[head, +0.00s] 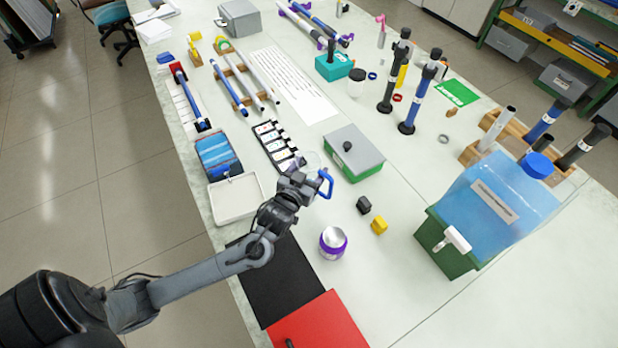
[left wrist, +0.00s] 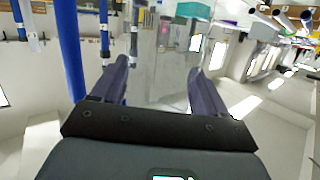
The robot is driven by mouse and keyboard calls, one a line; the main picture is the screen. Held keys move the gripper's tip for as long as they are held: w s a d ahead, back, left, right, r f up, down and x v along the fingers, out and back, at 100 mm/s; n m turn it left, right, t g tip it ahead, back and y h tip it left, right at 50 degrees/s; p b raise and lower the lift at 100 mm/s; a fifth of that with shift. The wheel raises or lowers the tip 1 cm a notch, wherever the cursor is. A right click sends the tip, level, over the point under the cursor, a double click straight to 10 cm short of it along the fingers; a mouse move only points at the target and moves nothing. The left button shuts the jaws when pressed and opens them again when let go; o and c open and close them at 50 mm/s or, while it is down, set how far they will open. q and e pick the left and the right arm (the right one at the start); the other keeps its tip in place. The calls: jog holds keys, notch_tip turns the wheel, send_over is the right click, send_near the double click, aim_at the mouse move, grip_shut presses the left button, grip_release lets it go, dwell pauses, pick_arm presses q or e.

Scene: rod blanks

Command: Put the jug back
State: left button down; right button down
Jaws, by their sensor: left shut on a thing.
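My left gripper (head: 303,181) is shut on a clear jug (head: 313,161) with a blue handle (head: 327,183), above the table near the grey-lidded box. The gripper hides part of the jug. In the left wrist view, the see-through jug (left wrist: 160,52) shows between the two fingers of my left gripper (left wrist: 157,76). I cannot tell how high it is above the table. My right gripper is not in view.
A grey-lidded box (head: 355,150) stands just right of the jug. A white tray (head: 237,212) lies to the left, with a black mat (head: 277,285) and red mat (head: 325,325) in front. A purple-banded can (head: 333,243) and a large blue water tank (head: 500,205) stand to the right.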

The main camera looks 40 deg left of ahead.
pick_arm(q)
jog(key=shift+f, duration=1.9)
jog(key=shift+b, duration=0.3)
jog(key=shift+f, duration=0.2)
grip_release()
jog(key=shift+r, duration=0.1)
